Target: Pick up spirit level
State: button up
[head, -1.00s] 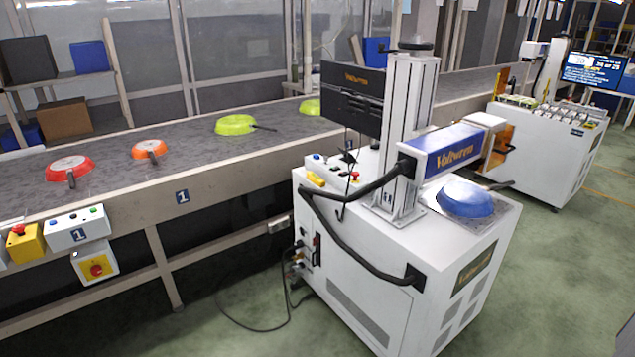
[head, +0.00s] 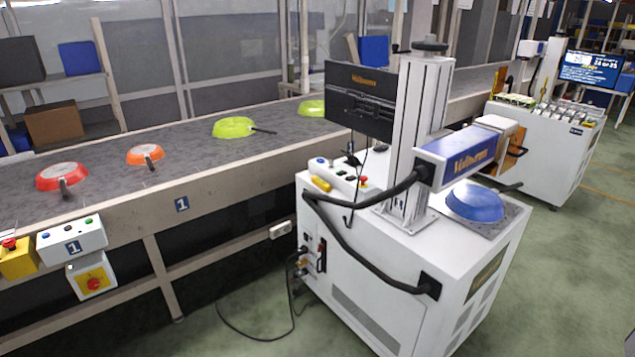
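A small yellow bar (head: 320,184) lies on the near left top edge of the white marking machine (head: 385,270), beside its button panel. It may be the spirit level, but it is too small to tell for sure. No other thing in view looks like a spirit level. My gripper is not in view.
A long conveyor (head: 190,165) carries a red pan (head: 62,177), an orange pan (head: 145,154) and green pans (head: 233,127). A blue pan (head: 475,203) sits upside down on the machine's plate. A black cable (head: 255,335) lies on the floor. Green floor (head: 570,260) is open at right.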

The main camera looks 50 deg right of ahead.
aim_at(319, 181)
jog(key=z, duration=0.2)
jog(key=i, duration=1.45)
jog(key=u, duration=0.25)
